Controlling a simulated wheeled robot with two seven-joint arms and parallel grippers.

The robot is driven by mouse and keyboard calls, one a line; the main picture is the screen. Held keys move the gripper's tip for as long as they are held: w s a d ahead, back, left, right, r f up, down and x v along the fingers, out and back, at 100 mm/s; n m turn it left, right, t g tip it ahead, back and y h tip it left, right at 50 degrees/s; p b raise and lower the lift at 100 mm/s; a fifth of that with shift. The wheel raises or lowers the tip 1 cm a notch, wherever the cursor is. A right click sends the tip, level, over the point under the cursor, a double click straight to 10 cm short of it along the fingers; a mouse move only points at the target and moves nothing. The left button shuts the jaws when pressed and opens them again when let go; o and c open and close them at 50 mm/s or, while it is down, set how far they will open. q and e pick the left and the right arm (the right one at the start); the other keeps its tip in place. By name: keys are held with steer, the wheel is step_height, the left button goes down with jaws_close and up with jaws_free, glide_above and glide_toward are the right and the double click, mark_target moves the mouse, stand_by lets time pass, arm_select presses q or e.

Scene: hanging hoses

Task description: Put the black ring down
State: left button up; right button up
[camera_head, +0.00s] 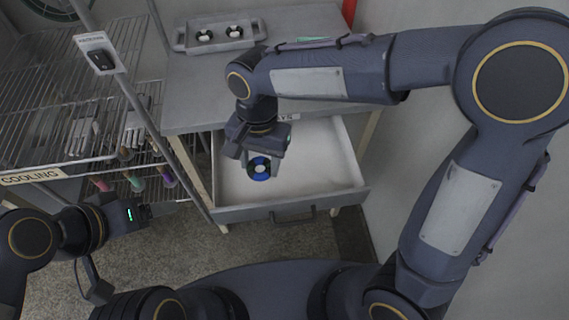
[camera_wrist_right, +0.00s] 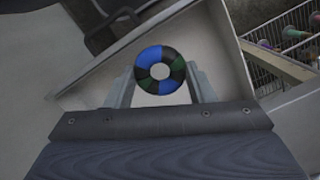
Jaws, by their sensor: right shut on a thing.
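The black ring (camera_head: 259,177) has blue and green segments and an open centre. My right gripper (camera_head: 263,163) is shut on it and holds it over the open drawer (camera_head: 320,160). In the right wrist view, the ring (camera_wrist_right: 143,72) sits between the two fingers, with its round face towards the camera and the pale drawer floor behind it. I cannot tell how high it is above the floor. My left gripper (camera_head: 155,211) is at the lower left, apart from the ring and in front of the rack; its finger opening is unclear.
The drawer's floor looks empty around the ring; its front wall has a handle (camera_head: 292,216). A grey tray (camera_head: 182,41) with two small dark-and-white round things stands on the table (camera_head: 185,95). A wire rack (camera_head: 48,98) with a COOLING label is at the left, coloured hose ends hanging there.

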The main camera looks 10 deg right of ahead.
steer(key=w+d+f, duration=0.4)
steer(key=d+f, duration=0.1)
steer(key=d, duration=0.3)
glide_above(307, 175)
step_height(307, 175, down, 5)
steer(key=shift+a+f+p, duration=0.1)
steer(key=shift+f+p, duration=0.05)
steer(key=shift+p, duration=0.2)
steer(key=shift+w+d+f, duration=0.1)
steer(key=shift+d+f, duration=0.05)
steer(key=shift+f, duration=0.8)
steer(key=shift+w+d+f, duration=0.1)
steer(key=shift+f, duration=0.8)
steer(key=shift+f+b, duration=0.2)
steer(key=shift+b, duration=0.1)
steer(key=o, duration=1)
steer(key=shift+c, duration=0.2)
steer(key=shift+r, duration=0.1)
